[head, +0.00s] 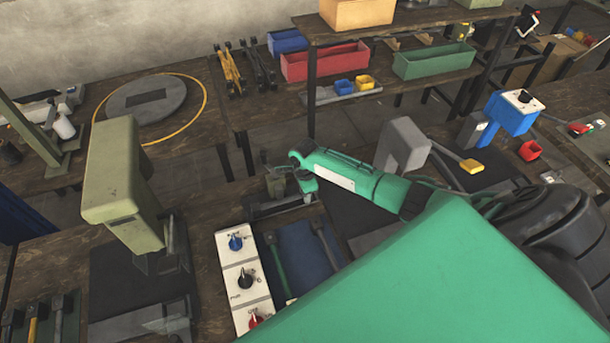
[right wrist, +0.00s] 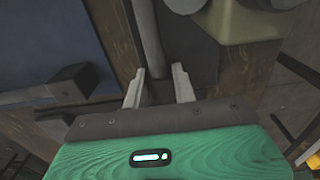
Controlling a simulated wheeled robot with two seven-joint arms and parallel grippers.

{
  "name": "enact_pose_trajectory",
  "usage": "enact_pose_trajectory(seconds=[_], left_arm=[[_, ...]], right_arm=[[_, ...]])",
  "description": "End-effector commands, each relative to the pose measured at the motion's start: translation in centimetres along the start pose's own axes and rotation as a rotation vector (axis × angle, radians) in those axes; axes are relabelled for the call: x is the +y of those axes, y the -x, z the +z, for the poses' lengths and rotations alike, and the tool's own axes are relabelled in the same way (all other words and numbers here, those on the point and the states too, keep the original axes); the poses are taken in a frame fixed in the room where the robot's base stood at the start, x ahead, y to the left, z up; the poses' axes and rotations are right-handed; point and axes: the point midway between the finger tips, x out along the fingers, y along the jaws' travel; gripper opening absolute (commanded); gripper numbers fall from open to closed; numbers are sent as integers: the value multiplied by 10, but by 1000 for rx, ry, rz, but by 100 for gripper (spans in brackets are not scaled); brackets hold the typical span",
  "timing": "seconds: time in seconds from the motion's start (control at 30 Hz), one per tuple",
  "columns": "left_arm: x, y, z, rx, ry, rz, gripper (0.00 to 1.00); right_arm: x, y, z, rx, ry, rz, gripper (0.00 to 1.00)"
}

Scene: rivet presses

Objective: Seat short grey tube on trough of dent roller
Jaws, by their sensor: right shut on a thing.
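My right gripper (right wrist: 158,84) is shut on a plain grey tube (right wrist: 150,40), which runs up the picture from between the fingers in the right wrist view. In the head view my green right arm reaches in from the right, and its hand end (head: 298,163) is over the bench beside a small dark grey fixture (head: 282,206). That fixture may be the dent roller; its trough cannot be made out. I cannot tell whether the tube touches anything. My left gripper is not in view.
An olive-green press (head: 115,180) stands at the left. A white control panel (head: 242,285) and a blue mat (head: 303,262) with hammer-like tools lie in front of the fixture. A grey machine (head: 402,145) stands behind my arm. Red bin (head: 325,62) and green bin (head: 433,61) are farther back.

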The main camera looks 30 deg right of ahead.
Motion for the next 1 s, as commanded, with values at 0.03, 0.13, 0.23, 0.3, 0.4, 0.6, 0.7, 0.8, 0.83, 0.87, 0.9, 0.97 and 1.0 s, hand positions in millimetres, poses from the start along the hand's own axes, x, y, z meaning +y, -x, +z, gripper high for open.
enact_pose_trajectory(seconds=[0.03, 0.13, 0.23, 0.3, 0.4, 0.6, 0.7, 0.8, 0.83, 0.87, 0.9, 0.97, 1.0], left_arm=[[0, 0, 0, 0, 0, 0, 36], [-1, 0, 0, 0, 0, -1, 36], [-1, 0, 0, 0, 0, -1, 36], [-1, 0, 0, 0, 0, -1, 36], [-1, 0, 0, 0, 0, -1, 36], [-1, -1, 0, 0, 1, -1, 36], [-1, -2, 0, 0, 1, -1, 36], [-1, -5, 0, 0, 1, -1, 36], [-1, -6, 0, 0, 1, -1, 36], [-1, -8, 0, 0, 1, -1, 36], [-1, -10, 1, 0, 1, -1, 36], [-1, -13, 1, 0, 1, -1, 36], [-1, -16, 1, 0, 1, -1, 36]], right_arm=[[0, 0, 0, -1, 0, -1, 0], [0, 0, 0, -1, 0, -1, 29], [0, 0, 0, -1, 0, -1, 49], [0, 0, 0, -1, 0, -1, 52], [0, 0, 0, 0, 0, -1, 52], [0, 2, 0, 0, 0, -1, 52], [-1, 10, 0, -1, 0, -1, 52], [-1, 24, 0, -1, 0, -3, 52], [0, 29, 0, -1, 0, -3, 52], [-1, 35, 0, -2, 1, -4, 52], [-1, 43, 0, -2, 1, -4, 52], [-1, 56, 0, -1, 1, -5, 52], [-1, 66, 0, -2, 0, -5, 52]])
